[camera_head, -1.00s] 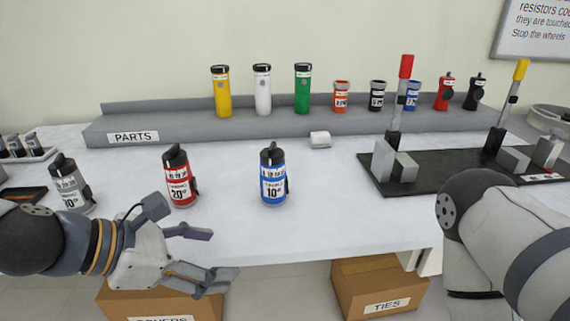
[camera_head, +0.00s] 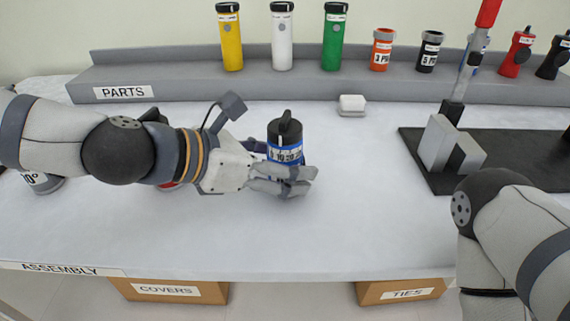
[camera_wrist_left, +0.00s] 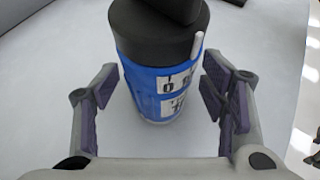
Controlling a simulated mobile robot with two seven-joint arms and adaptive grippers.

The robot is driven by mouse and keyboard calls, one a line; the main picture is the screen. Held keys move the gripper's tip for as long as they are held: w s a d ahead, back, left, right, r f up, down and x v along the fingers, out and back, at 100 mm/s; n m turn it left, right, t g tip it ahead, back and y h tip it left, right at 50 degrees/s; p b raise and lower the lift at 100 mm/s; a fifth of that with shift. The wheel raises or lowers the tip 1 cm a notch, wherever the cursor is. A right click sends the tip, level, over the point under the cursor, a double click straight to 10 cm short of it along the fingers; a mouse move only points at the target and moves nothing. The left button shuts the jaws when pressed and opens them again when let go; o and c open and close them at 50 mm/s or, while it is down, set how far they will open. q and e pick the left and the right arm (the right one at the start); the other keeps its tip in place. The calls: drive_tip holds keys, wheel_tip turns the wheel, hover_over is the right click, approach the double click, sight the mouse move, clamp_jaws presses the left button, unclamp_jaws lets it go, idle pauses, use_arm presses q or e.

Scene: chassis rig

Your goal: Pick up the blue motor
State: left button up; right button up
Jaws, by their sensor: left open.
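The blue motor (camera_head: 285,140) stands upright on the white table, with a black top and a white label. In the head view my left gripper (camera_head: 284,166) reaches it from the left, and its near finger hides the motor's lower part. In the left wrist view the blue motor (camera_wrist_left: 158,75) stands between the two open fingers of my left gripper (camera_wrist_left: 160,110). Gaps show on both sides of it, so the fingers do not grip it. My right gripper is out of view; only my right arm shows at the lower right.
A grey parts shelf (camera_head: 200,83) runs along the back with yellow, white and green cylinders and smaller canisters. A black board (camera_head: 510,150) with grey blocks and a red-topped post lies at the right. A small white block (camera_head: 351,105) sits behind the motor. The front table middle is clear.

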use_arm(q)
drive_tip(key=shift+w+d, duration=0.2)
drive_tip(key=shift+d, duration=0.05)
clamp_jaws()
drive_tip(key=shift+r, duration=0.15)
